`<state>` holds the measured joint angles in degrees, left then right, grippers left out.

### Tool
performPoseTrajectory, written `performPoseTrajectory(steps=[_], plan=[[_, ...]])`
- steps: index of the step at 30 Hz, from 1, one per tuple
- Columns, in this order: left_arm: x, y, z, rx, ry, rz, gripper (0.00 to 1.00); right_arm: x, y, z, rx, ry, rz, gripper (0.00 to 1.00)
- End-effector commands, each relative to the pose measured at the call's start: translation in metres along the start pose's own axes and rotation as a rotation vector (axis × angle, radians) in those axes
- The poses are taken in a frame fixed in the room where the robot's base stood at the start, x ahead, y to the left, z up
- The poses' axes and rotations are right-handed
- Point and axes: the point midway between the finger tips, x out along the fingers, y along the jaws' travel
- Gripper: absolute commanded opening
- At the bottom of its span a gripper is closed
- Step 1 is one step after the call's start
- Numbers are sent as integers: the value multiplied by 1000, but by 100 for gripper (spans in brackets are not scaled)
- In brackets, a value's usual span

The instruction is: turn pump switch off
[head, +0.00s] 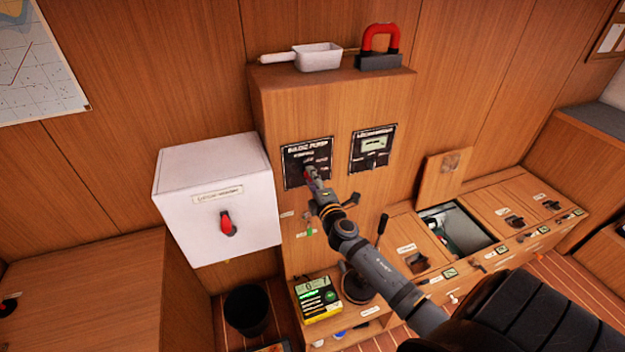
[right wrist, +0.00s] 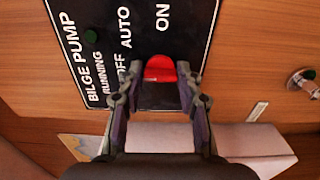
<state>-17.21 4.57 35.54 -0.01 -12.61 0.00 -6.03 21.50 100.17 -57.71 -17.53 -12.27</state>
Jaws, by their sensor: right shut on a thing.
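The black bilge pump panel (head: 292,172) is on the front of the wooden cabinet. It also shows in the right wrist view (right wrist: 185,35), with the labels OFF, AUTO and ON and a small dark green lamp. The red pump switch knob (right wrist: 160,67) sits between the fingers of my right gripper (right wrist: 160,82), which is shut on it. In the head view my right gripper (head: 311,177) is at the panel and hides most of the knob. I cannot tell which label the knob points to. My left gripper is not in view.
A white box (head: 180,200) with a red rotary handle (head: 228,224) is left of the panel. A second panel with a gauge (head: 373,148) is to its right. A white scoop (head: 318,57) and a red-handled thing (head: 380,45) lie on the cabinet top. An open hatch (head: 455,225) is at right.

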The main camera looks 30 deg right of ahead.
Motion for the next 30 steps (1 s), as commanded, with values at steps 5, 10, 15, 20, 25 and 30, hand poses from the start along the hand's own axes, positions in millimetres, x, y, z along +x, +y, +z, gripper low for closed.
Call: performPoseTrajectory(steps=[5,10,15,20,25,30], plan=[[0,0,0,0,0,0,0,0,-1,0,-1,0,-2,52],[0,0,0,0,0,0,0,0,-1,0,0,0,-1,58],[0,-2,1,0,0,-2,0,-1,-1,0,0,0,-1,58],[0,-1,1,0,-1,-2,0,-18,-2,0,-2,0,-4,58],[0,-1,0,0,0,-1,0,-60,-3,0,-4,2,-6,58],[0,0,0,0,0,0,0,-98,-2,0,-2,2,-4,58]])
